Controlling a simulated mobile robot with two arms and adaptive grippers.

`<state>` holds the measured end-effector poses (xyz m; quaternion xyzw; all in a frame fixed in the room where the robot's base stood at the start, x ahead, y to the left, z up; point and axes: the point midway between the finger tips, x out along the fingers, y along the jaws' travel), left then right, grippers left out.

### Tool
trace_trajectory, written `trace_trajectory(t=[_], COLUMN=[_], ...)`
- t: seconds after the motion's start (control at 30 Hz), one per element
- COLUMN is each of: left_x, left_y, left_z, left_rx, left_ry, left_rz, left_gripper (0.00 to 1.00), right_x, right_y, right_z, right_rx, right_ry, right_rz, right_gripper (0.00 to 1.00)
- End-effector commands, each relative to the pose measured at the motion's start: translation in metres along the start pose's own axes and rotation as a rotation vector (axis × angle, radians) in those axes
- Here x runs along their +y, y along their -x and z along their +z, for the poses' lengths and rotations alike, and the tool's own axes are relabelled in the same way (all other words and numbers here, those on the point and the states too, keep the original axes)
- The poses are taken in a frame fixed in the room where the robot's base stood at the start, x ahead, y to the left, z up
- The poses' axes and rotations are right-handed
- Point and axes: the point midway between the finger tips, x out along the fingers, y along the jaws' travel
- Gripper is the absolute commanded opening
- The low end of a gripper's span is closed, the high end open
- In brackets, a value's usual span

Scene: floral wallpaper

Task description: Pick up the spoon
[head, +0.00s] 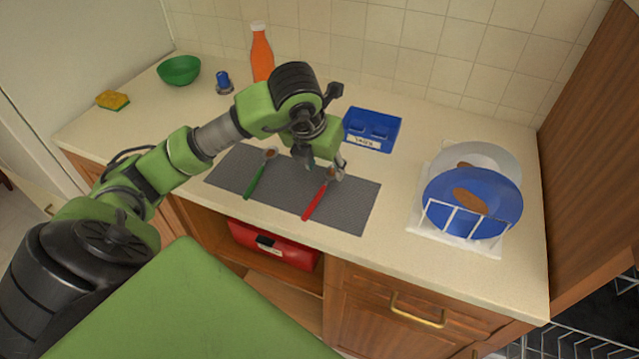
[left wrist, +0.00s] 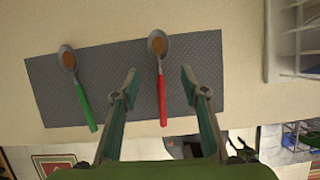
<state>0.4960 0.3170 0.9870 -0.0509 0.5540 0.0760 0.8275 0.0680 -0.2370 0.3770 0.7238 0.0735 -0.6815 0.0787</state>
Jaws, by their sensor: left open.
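Two spoons lie on a grey mat (head: 228,172) on the counter. One has a green handle (head: 255,183), the other a red handle (head: 315,203). Both bowls look stained brown. My left gripper (head: 325,165) is above the mat near the bowl of the red spoon. In the left wrist view, the open left gripper (left wrist: 157,88) has its fingers on either side of the red spoon (left wrist: 161,90), with nothing held. The green spoon (left wrist: 78,85) lies left of the fingers there. My right gripper is not in view.
A blue caddy (head: 385,135) stands behind the mat. A rack with a blue plate (head: 440,190) is at the right. An orange bottle (head: 262,55), green bowl (head: 179,70), small blue-topped item (head: 223,82) and sponge (head: 113,100) are at the back left.

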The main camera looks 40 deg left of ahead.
Motion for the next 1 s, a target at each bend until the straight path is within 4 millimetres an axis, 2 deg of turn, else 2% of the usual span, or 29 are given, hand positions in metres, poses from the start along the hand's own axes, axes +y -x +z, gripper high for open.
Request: trace_trajectory(t=[0.17, 0.3, 0.5, 0.73, 0.77, 0.9, 1.0], left_x=[0.0, 0.001, 0.001, 0.001, 0.001, 0.001, 0.001], left_y=[-0.011, -0.031, -0.055, -0.058, -0.058, -0.058, -0.058], left_z=[0.0, 0.001, 0.001, 0.002, 0.002, 0.002, 0.001], left_rx=[0.002, 0.006, 0.002, -0.002, -0.001, -0.001, 0.0], left_ry=[-0.001, 0.0, -0.001, -0.002, -0.002, -0.001, -0.001], left_rz=[0.0, 0.0, -0.001, -0.001, -0.001, -0.001, 0.0], left_gripper=[0.41, 0.41, 0.41, 0.41, 0.38, 0.02, 0.0], right_x=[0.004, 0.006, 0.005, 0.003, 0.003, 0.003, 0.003], right_y=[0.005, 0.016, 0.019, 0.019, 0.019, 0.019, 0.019], right_z=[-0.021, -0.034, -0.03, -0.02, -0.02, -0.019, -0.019], right_rx=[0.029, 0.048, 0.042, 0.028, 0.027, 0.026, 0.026], right_ry=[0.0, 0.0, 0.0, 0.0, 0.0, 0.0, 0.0], right_rz=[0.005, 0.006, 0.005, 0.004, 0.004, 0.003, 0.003], right_gripper=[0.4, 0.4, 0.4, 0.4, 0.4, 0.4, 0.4])
